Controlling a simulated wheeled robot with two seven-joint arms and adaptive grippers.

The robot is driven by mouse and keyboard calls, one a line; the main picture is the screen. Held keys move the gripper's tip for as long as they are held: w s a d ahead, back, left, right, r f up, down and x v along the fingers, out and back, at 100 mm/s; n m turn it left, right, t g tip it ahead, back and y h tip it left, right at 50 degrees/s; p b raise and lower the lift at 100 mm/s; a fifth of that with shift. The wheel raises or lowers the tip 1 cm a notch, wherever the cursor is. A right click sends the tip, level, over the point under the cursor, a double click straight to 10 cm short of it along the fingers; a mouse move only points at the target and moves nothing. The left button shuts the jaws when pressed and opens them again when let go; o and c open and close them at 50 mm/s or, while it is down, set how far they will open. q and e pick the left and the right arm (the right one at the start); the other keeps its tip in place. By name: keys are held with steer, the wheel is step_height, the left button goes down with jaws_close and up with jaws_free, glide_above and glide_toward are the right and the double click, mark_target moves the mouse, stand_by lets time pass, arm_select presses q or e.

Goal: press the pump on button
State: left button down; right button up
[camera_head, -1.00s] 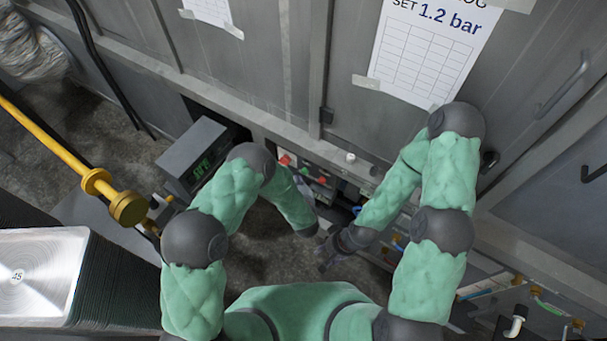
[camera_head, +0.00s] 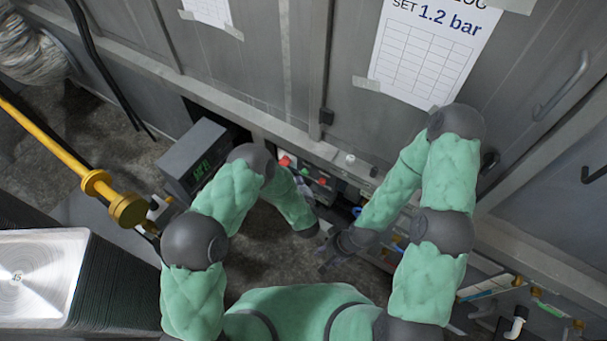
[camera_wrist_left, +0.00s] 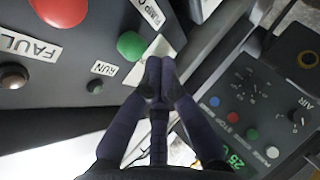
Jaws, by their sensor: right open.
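In the left wrist view, the green button (camera_wrist_left: 130,45) stands on a dark panel beside a partly hidden white label reading "PUMP O…". My left gripper (camera_wrist_left: 160,68) has its fingers together with nothing between them. In the head view, the green button (camera_head: 305,171) is small on the panel.
A large red button (camera_wrist_left: 60,10), a "RUN" label (camera_wrist_left: 104,68) and a "FAULT" label (camera_wrist_left: 28,47) are on the same panel. A second control box (camera_wrist_left: 250,115) with several knobs lies to the right. A yellow pipe (camera_head: 60,150) and a display box (camera_head: 195,155) stand at left.

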stand_by(0.5)
arm_select(q)
steer(key=shift+w+d+b, duration=0.25)
steer(key=shift+w+b, duration=0.1)
steer(key=shift+b, duration=0.1)
steer(key=shift+w+d+b, duration=0.25)
steer(key=shift+w+b, duration=0.1)
steer(key=shift+w, duration=0.05)
stand_by(0.7)
steer(key=shift+s, duration=0.1)
stand_by(0.4)
steer(key=shift+s+a, duration=0.5)
steer(key=shift+s, duration=0.15)
steer(key=shift+s+a, duration=0.75)
steer(key=shift+s, duration=0.3)
steer(key=shift+s+a, duration=0.75)
steer(key=shift+s, duration=0.25)
